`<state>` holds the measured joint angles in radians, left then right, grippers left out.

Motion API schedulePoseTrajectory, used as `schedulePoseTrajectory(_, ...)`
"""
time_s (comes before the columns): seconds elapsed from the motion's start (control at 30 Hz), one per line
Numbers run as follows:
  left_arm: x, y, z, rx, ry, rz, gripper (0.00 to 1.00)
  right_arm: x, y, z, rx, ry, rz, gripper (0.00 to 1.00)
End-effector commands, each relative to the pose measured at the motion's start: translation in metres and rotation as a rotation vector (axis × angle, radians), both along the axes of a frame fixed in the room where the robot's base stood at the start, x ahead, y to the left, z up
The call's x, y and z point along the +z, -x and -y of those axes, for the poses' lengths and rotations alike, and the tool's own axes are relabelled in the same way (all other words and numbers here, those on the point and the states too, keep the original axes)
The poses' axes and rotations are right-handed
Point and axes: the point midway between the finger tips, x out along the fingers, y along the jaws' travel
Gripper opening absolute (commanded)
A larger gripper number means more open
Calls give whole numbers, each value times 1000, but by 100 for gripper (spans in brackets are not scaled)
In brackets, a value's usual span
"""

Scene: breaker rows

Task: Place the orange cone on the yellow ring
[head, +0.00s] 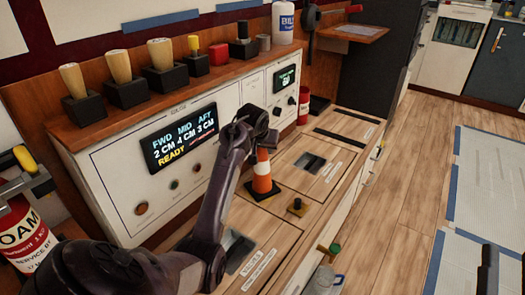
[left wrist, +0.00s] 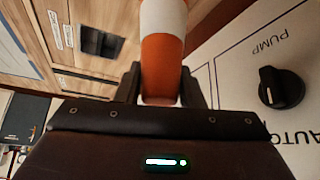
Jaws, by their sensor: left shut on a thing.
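The orange cone (head: 262,177) with a white band stands upright over a dark square base on the wooden counter in the head view. My left gripper (head: 257,137) is shut on its upper part from above. In the left wrist view the cone (left wrist: 162,65) sits between the two fingers (left wrist: 160,88). I cannot tell whether its foot touches the counter. A dark shape at the lower right edge may be my right gripper (head: 487,268).
A white panel with a lit display (head: 181,139) and dials rises behind the cone. Several wooden-handled pegs in black blocks line the shelf (head: 180,82) above. A red cylinder (head: 303,105) stands behind the cone.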

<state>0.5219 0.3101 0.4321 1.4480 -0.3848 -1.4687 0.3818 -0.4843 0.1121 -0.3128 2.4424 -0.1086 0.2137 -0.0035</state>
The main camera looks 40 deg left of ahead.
Motion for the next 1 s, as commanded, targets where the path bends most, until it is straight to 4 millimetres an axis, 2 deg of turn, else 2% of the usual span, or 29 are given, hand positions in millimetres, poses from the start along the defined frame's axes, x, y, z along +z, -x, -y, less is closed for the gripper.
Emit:
schedulePoseTrajectory(0.1, -1, 0, 0, 1, 0, 2, 0, 12, 6, 3, -1, -26, 62, 36)
schedulePoseTrajectory(0.2, -1, 0, 0, 0, -1, 2, 0, 16, 7, 4, -1, -32, 79, 36)
schedulePoseTrajectory(0.63, -2, 0, 0, -1, -2, 2, 0, 10, 5, 2, -1, -21, 51, 36)
schedulePoseTrajectory(0.67, -3, 0, 0, -1, -1, 1, 37, 10, 5, 2, -1, -20, 49, 36)
schedulePoseTrajectory(0.7, -3, 0, 0, -1, -1, 1, 42, 10, 5, 2, -1, -20, 49, 36)
schedulePoseTrajectory(0.8, -3, 0, 0, -1, 0, 0, 56, 10, 5, 2, -1, -20, 49, 36)
schedulePoseTrajectory(1.0, -3, 0, 0, -1, 0, 0, 56, 10, 5, 2, -1, -21, 50, 36)
